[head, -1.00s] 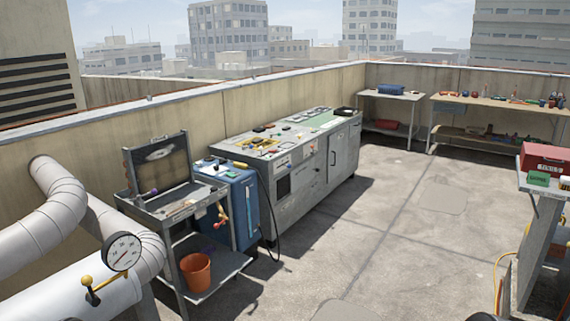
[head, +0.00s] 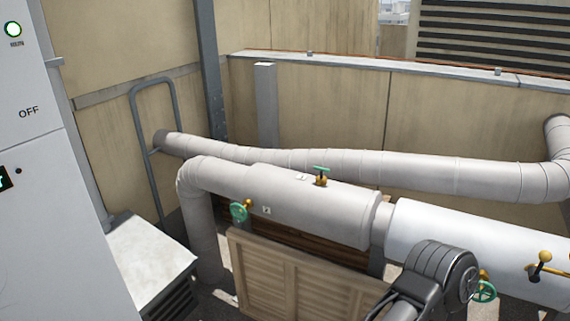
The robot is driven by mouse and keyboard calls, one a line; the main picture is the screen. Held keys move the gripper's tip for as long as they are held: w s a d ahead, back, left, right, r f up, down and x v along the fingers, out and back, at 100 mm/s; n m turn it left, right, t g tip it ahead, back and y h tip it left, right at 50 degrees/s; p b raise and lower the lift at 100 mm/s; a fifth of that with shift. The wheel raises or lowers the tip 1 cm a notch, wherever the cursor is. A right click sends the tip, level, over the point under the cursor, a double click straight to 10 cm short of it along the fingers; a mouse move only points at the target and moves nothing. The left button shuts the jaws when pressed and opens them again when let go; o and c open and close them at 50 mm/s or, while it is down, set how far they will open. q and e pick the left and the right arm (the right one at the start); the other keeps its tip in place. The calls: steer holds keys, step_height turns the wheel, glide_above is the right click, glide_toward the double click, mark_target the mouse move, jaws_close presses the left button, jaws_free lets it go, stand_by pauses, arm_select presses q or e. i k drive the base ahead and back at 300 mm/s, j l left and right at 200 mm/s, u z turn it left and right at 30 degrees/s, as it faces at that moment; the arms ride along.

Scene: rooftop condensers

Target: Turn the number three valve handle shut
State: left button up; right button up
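Several valves sit on the thick lagged pipe (head: 285,203). A green round handle (head: 239,212) with a brass stem is on its front face near the left bend. Another green round handle (head: 484,291) is at lower right, beside my dark arm link. A yellow lever (head: 543,262) is on the white pipe section at the right. Small white tags are on the pipe near the first two handles; I cannot read their numbers. Neither of my grippers shows.
A slatted wooden panel (head: 290,280) stands in front of the pipe. A white cabinet (head: 60,180) marked OFF, with a green light, fills the left edge, and a low grey unit (head: 145,258) is beside it. A thinner pipe (head: 400,167) runs behind along the wall.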

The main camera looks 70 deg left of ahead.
mark_target(322, 169)
steer(key=u, duration=2.15)
steer(key=i+z, duration=0.4)
steer(key=i, duration=0.15)
steer(key=i+j+z, duration=0.15)
steer(key=i+z, duration=0.25)
steer(key=i, duration=0.15)
